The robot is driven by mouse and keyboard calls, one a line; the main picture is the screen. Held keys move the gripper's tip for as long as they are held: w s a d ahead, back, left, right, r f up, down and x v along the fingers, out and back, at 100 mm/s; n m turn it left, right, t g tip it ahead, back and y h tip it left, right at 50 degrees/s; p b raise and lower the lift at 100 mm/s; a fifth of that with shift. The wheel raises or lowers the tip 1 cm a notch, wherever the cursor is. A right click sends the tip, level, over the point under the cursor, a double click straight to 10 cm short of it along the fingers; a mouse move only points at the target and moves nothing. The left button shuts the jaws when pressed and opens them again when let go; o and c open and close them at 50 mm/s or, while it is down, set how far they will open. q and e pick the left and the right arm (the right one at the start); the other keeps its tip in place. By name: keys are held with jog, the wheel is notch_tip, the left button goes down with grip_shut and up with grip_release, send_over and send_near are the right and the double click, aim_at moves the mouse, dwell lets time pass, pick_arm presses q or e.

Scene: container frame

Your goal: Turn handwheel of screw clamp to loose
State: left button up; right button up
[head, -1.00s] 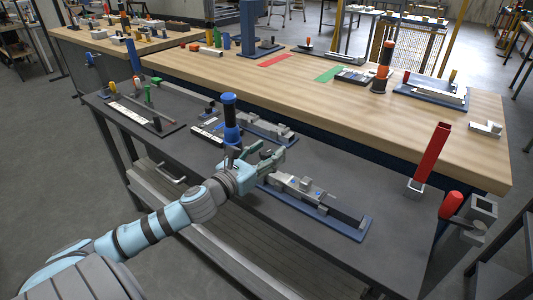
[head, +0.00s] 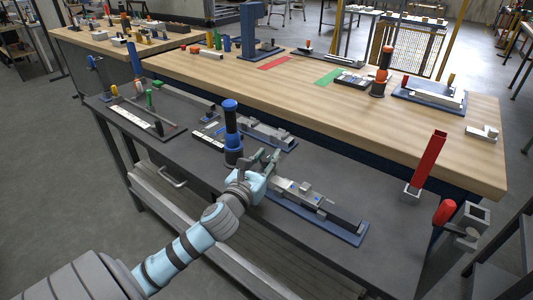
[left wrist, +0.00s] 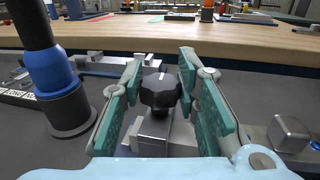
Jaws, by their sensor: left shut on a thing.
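The screw clamp (head: 306,198) is a grey metal vise-like body on a blue base plate (head: 350,236), lying on the dark bench. Its handwheel (left wrist: 160,92) is a black lobed knob, seen in the left wrist view at the near end of the grey body. My left gripper (head: 268,160) is at the clamp's left end in the head view. In the head view the gripper hides the knob. My right gripper is not in view.
A black-and-blue cylinder (head: 231,130) stands upright close left of my left gripper. Another clamp (head: 262,134) lies behind it. A red bar (head: 429,160) and a red-handled tool (head: 444,212) stand at the right. The bench front right of the clamp is clear.

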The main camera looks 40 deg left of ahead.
aim_at(266, 158)
pick_arm(q)
jog(key=n+g+y+p, duration=0.1)
jog(key=n+y, duration=0.1)
jog(key=shift+d+r+y, duration=0.1)
jog(key=shift+r+y, duration=0.05)
jog(key=shift+y, duration=0.25)
jog(key=shift+n+g+y+p, duration=0.65)
jog(key=shift+n+y, duration=0.25)
jog(key=shift+y, duration=0.3)
jog(key=n+g+y, duration=0.2)
jog(key=y, duration=0.1)
jog(key=shift+f, duration=0.2)
jog(key=shift+n+g+y, duration=1)
jog(key=shift+g, duration=0.15)
jog(key=shift+r, duration=0.1)
jog(key=o, duration=1.2)
notch_tip(266, 158, up, 10)
jog(key=shift+f, duration=0.1)
